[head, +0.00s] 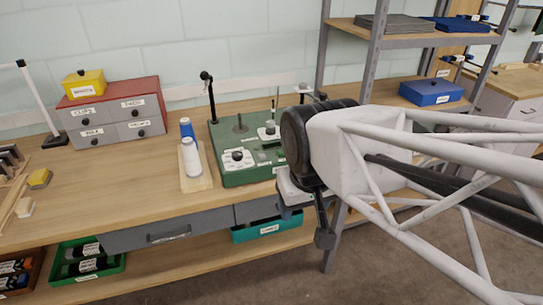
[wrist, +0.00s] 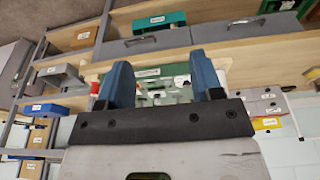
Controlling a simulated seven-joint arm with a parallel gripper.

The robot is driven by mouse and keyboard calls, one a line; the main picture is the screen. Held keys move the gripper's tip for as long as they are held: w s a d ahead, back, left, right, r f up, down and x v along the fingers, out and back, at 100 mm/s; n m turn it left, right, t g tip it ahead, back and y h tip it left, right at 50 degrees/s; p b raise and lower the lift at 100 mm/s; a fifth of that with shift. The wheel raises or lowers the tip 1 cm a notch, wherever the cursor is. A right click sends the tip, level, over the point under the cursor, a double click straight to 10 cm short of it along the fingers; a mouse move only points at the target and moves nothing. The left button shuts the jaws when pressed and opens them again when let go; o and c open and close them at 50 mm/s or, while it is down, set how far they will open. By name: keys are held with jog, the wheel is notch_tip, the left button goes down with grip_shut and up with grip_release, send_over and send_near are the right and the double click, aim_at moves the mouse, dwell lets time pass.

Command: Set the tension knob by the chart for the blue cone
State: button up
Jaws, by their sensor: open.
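A green machine base (head: 215,150) stands on the workbench in the head view. A round black knob (head: 237,156) sits on a white plate at its front left; the plate's marks are too small to read. A second white plate with a dark part (head: 268,133) is behind it to the right. A blue cone (head: 186,128) stands behind a white cone (head: 190,158) on a wooden board left of the base. My gripper (wrist: 161,62) is open and empty, its blue fingers apart, with the green base (wrist: 150,72) beyond them. I cannot make out a readable chart.
A red drawer cabinet (head: 112,108) with a yellow box (head: 84,84) stands at the back left. A black post (head: 210,98) rises behind the base. Grey shelving (head: 370,50) is at the right. The bench front left of the cones is mostly clear.

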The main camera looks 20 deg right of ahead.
jog(key=w+d+r+m, duration=0.2)
jog(key=w+r+m, duration=0.15)
jog(key=w, duration=0.95)
jog(key=m+g, duration=0.3)
jog(key=m, duration=0.5)
send_over(271, 121)
jog(key=shift+n, duration=0.25)
jog(key=f, duration=0.9)
jog(key=shift+s+a+f, duration=0.25)
jog(key=shift+s+f, duration=0.05)
jog(key=shift+s, duration=0.1)
jog(key=shift+w+d+f, duration=0.1)
jog(key=shift+w+f, duration=0.05)
jog(key=shift+w, duration=0.15)
jog(key=shift+f, duration=0.15)
jog(key=shift+f, duration=3.75)
jog(key=c, duration=0.9)
